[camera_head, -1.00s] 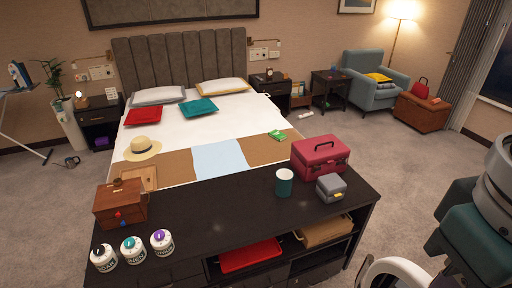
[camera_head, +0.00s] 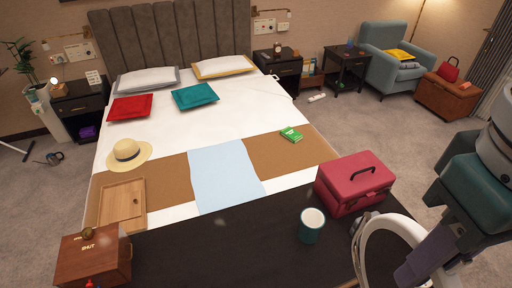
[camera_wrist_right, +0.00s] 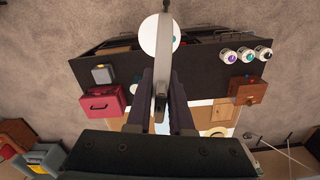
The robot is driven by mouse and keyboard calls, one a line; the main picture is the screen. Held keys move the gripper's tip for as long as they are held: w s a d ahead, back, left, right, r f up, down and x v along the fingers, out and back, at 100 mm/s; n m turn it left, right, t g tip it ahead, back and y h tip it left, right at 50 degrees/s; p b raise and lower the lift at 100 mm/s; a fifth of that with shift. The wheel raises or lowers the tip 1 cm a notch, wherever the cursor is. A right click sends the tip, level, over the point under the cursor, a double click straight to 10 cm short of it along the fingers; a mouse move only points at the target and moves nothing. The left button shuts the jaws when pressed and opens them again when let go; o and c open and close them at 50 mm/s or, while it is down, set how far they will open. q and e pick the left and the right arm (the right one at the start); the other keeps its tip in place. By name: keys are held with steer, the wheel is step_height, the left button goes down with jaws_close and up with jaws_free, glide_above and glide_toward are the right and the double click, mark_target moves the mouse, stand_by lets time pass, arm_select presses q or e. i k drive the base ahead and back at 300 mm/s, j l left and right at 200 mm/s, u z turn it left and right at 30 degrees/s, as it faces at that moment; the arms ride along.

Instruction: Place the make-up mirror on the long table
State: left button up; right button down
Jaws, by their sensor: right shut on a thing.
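The make-up mirror (camera_head: 368,233) shows as a white ring at the lower right of the head view, over the right part of the long table (camera_head: 240,245). My right gripper (camera_head: 424,262) is shut on it. In the right wrist view the mirror (camera_wrist_right: 164,60) is a thin grey bar seen nearly edge-on between the fingers (camera_wrist_right: 161,85). The dark table (camera_wrist_right: 205,75) lies beyond it. Whether the mirror touches the table cannot be told. My left gripper is not in view.
On the table, a teal mug (camera_head: 311,228) and a red case (camera_head: 352,190) stand close to the mirror. A wooden box (camera_head: 95,262) is at the left end. The wrist view shows a grey box (camera_wrist_right: 102,74) and white jars (camera_wrist_right: 229,56). The table's middle is clear.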

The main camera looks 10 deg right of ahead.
mark_target(239, 255)
steer(key=i, duration=1.4)
steer(key=i+j+z, duration=0.1)
steer(key=i, duration=1.35)
steer(key=i+z, duration=0.15)
steer(key=z, duration=4.85)
